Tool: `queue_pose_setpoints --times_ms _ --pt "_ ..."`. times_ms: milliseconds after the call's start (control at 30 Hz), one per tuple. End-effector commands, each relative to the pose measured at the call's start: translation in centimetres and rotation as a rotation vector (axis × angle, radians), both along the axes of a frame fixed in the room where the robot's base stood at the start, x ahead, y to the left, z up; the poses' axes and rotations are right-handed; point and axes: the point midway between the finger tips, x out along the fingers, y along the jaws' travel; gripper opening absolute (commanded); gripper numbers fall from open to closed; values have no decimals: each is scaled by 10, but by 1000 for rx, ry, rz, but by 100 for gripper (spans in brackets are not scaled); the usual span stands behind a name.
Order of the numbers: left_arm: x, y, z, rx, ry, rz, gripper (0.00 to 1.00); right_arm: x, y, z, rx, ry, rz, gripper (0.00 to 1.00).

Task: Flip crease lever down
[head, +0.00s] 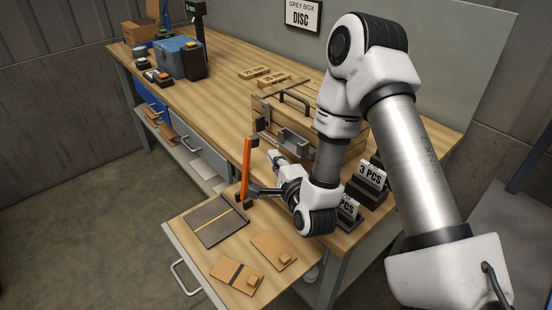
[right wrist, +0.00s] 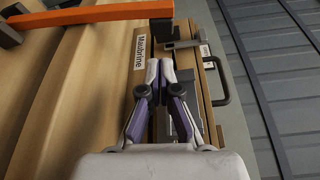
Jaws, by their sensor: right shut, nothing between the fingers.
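The orange lever bar (head: 246,170) stands upright in the head view, at the edge of the low front table beside a grey board with a yellow line (head: 214,222). In the right wrist view the orange bar (right wrist: 90,17) crosses the top left, with dark end pieces. My left gripper is not in view.
A wooden case (head: 330,115) with a dark handle and metal latch stands behind my right gripper. Cardboard pieces (head: 274,250) lie on the low table. Signs reading "3 PCS" (head: 372,174) stand to the right.

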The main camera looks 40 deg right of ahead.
Motion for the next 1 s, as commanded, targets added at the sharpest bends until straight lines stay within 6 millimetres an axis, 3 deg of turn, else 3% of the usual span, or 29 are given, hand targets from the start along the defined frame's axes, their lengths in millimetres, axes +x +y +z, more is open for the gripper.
queue_pose_setpoints --times_ms 100,300,1000 --pt "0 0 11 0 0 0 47 25 -6 2 -4 -1 1 0" --pt "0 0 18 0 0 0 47 55 -15 -1 -3 1 -1 0" --pt "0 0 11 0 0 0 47 76 -15 -3 -37 -3 2 0"
